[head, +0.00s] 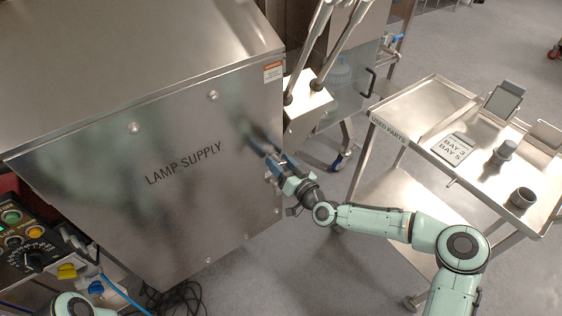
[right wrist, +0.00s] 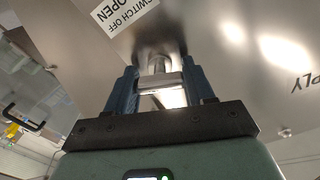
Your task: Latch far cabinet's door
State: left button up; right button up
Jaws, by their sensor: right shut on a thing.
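A brushed-metal cabinet marked LAMP SUPPLY (head: 190,120) fills the left half of the head view. Its lettered front looks flush with the body, though I cannot tell whether the latch is engaged. My right gripper (head: 274,165) is at the right edge of this front. In the right wrist view its two blue fingers (right wrist: 163,88) are shut on a small bright metal latch piece (right wrist: 160,80) against the metal face. A white label reading SWITCH OFF and OPEN (right wrist: 125,12) shows above the fingers. My left gripper is not in view.
A steel cart (head: 400,122) marked USED PARTS stands at the right, with cups and a BAY card on top. A control panel (head: 28,238) with buttons is at lower left. Black cables (head: 172,298) lie on the floor. Open floor lies between cabinet and cart.

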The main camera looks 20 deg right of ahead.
jog(key=shift+m, duration=0.9)
jog(key=shift+m+p, duration=0.3)
jog(key=shift+m, duration=0.2)
jog(key=m, duration=0.4)
jog(key=shift+m+p, duration=0.3)
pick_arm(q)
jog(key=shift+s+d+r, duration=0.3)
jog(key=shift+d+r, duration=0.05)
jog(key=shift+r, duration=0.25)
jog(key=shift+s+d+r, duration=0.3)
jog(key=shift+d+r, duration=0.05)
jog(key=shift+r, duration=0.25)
pick_arm(e)
jog(key=m, duration=0.5)
jog(key=shift+m, duration=0.7)
jog(key=o, duration=1)
jog(key=shift+o, duration=0.2)
